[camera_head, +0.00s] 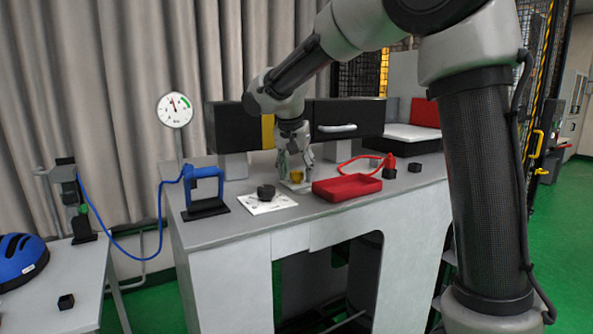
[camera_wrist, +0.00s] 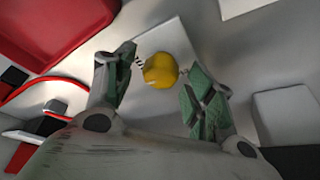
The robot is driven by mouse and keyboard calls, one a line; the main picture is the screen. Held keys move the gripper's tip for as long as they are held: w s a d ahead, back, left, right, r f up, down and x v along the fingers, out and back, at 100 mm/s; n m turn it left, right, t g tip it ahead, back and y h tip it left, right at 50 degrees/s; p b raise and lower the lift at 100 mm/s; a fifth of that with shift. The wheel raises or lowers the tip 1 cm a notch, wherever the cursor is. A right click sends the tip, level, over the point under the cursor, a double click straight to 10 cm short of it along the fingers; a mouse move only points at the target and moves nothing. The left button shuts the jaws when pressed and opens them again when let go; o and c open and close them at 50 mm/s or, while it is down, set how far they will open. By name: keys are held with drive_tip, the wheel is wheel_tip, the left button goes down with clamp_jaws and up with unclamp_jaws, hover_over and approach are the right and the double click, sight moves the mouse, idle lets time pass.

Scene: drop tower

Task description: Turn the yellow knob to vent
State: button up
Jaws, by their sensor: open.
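The yellow knob (camera_wrist: 160,70) sits on a pale square plate (camera_wrist: 150,33) on the grey bench. In the head view the knob (camera_head: 295,174) is partly hidden by my gripper. My gripper (camera_wrist: 160,82) is open, with a green-padded finger on each side of the knob. The left fingertip in the wrist view is close to the knob's left side, and the right finger is close to its lower right. Whether either finger touches the knob cannot be told. In the head view my gripper (camera_head: 294,165) points down over the plate. I see no readable vent mark.
A red tray (camera_head: 346,188) lies just right of the plate. A red clamp-like tool with a red hose (camera_head: 388,165) is behind it. A white card with a black knob (camera_head: 266,192) and a blue frame (camera_head: 205,188) are left. A dial gauge (camera_head: 174,109) stands behind.

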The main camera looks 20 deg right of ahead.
drive_tip(key=v, duration=1.2)
drive_tip(key=s+d+f+n+y, duration=0.1)
drive_tip(key=s+d+f+n, duration=0.3)
drive_tip(key=s+d, duration=1.15)
drive_tip(key=s+d+f+n+y, duration=0.1)
drive_tip(key=s+f+n, duration=0.1)
drive_tip(key=s+f, duration=0.8)
drive_tip(key=s, duration=0.4)
drive_tip(key=shift+d+t, duration=0.3)
drive_tip(key=shift+d, duration=0.05)
